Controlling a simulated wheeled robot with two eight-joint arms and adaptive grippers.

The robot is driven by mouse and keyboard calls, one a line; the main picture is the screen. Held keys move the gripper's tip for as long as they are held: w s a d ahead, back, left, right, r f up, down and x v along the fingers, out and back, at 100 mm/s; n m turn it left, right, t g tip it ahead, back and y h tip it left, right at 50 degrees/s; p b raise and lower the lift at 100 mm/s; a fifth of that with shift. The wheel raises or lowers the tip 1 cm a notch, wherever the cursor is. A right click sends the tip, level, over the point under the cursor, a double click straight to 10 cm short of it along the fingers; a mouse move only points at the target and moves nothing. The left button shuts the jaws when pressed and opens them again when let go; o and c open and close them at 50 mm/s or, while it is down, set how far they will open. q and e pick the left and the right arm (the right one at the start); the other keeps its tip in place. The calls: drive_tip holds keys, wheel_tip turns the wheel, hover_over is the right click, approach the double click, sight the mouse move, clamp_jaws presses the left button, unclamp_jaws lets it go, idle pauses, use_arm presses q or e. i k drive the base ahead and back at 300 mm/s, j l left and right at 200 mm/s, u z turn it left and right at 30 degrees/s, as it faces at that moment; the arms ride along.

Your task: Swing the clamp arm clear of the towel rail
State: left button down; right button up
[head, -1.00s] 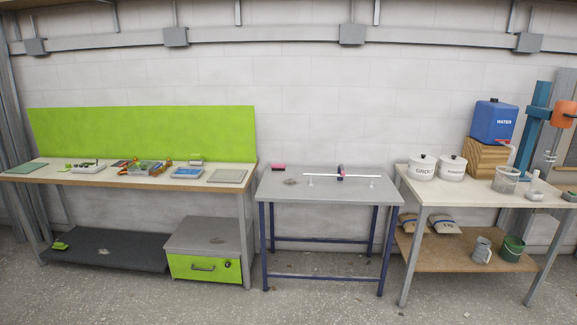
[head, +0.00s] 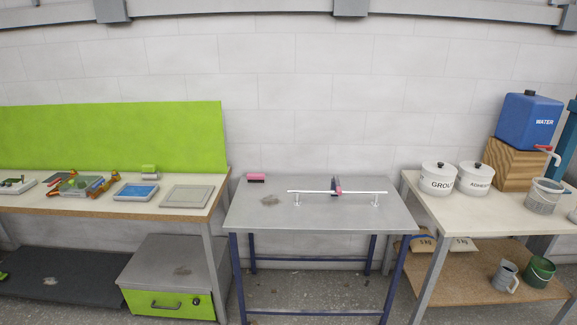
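The towel rail (head: 310,192) is a thin white bar held on two short posts above the grey middle table. The clamp arm (head: 337,186), small, dark and pinkish-red, sits at the rail right of its middle and appears to lie across it. It is too small to tell exactly how it meets the rail. Neither of my grippers is in view.
The grey table (head: 250,215) also bears a pink-and-black block (head: 256,178) and a small brownish item (head: 270,200). A bench with a green backboard (head: 110,135) stands left. A table with white pots (head: 438,178) and a blue water container (head: 529,121) stands right. Floor shows beneath.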

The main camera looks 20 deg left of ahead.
sight(338, 186)
drive_tip(key=i+j, duration=0.25)
drive_tip(key=i, duration=0.25)
drive_tip(key=i+j, duration=0.25)
drive_tip(key=i, duration=0.3)
drive_tip(key=i+j+u, duration=0.1)
drive_tip(key=i+j, duration=0.15)
drive_tip(key=i, duration=0.25)
